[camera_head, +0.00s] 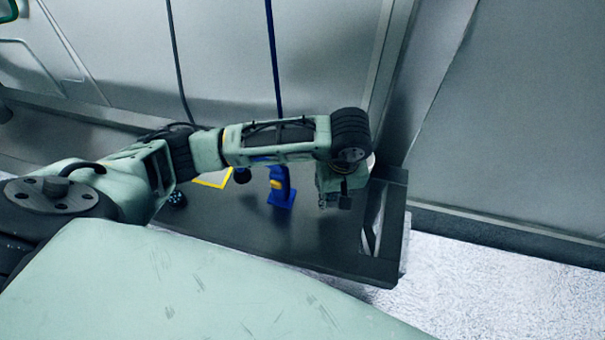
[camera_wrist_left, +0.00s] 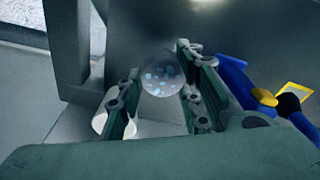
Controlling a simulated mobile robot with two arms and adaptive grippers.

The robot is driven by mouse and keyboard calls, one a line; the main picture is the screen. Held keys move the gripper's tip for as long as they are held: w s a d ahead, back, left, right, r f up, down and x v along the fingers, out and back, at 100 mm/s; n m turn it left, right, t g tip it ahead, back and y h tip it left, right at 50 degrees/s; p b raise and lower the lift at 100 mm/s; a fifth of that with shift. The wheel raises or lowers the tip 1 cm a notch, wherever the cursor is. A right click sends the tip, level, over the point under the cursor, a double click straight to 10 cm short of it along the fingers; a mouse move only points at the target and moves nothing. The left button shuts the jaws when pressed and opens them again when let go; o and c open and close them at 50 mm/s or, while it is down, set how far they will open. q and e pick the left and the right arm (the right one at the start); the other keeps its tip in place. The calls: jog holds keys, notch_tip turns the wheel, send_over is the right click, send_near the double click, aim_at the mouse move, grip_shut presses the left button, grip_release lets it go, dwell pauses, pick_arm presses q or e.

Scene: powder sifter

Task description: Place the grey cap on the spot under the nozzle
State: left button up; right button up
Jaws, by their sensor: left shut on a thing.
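My left gripper (camera_head: 335,202) hangs over the right end of the dark bench in the head view. In the left wrist view its two green fingers (camera_wrist_left: 168,100) are shut on a round grey thing with pale blue specks, which I take to be the grey cap (camera_wrist_left: 162,74). The gripper and arm hide the cap in the head view. I cannot make out the nozzle or the spot under it in either view. My right gripper is not in view.
The dark bench (camera_head: 315,252) has a raised frame at its right end. A blue tool (camera_head: 281,188) with a yellow part stands left of my gripper. A yellow-edged square (camera_head: 214,181) lies further left. A grey wall stands behind. The bench front near the gripper looks clear.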

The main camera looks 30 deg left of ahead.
pick_arm(q)
jog(key=a+f, duration=0.1)
jog(key=a, duration=0.1)
jog(key=a+f+b, duration=0.1)
jog(key=a, duration=0.1)
jog(key=a+f, duration=0.1)
jog(key=a, duration=0.1)
jog(key=shift+w+f, duration=0.4)
jog(key=shift+a+f, duration=0.1)
jog(key=shift+a, duration=0.1)
jog(key=shift+f+b, duration=0.35)
jog(key=shift+b, duration=0.1)
notch_tip(320, 180, down, 3)
jog(key=shift+r+b, duration=0.2)
jog(key=shift+b, duration=0.6)
jog(key=shift+f, duration=0.4)
jog(key=shift+w+r, duration=0.1)
